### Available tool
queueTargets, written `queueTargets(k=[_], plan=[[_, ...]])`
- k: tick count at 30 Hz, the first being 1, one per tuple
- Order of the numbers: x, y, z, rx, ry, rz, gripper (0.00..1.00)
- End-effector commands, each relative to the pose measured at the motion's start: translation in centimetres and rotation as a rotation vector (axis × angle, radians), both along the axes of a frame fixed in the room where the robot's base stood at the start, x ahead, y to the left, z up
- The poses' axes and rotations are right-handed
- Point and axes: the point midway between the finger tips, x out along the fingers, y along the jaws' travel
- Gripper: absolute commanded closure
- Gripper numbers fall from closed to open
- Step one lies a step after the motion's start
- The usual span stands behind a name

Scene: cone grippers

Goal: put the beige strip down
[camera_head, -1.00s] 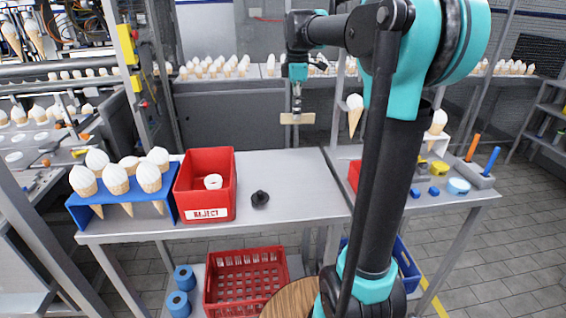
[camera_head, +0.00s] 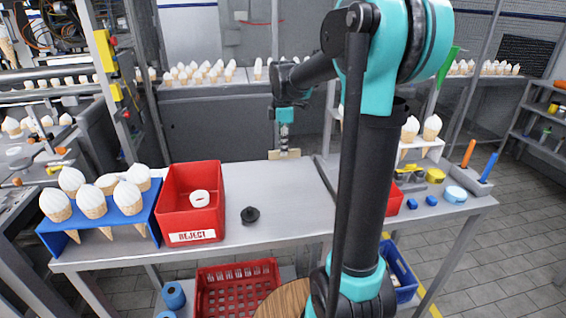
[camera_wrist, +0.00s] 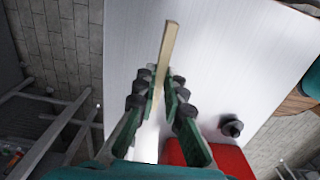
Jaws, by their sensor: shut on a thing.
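The beige strip (camera_head: 291,154) is a thin, flat bar, held roughly level at the far edge of the grey table (camera_head: 270,205) in the head view. My gripper (camera_head: 284,150) points down and is shut on the strip near its middle. In the wrist view the strip (camera_wrist: 168,48) runs lengthwise past the fingertips of my gripper (camera_wrist: 163,82), with the pale tabletop (camera_wrist: 225,55) behind it. I cannot tell whether the strip touches the table.
A red REJECT bin (camera_head: 190,222) holding a white ring (camera_head: 200,198) stands left on the table. A black knob-like piece (camera_head: 250,215) lies beside it. A blue rack (camera_head: 150,222) of cones is farther left. The tabletop around the gripper is bare.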

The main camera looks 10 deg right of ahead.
Motion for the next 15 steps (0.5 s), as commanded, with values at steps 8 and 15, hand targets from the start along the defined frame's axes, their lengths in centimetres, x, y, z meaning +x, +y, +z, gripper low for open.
queueTargets(k=[8,15], plan=[[0.0,0.0,-2.6,0.000,0.000,0.000,1.00],[0.0,0.0,-5.5,0.000,0.000,0.000,1.00]])
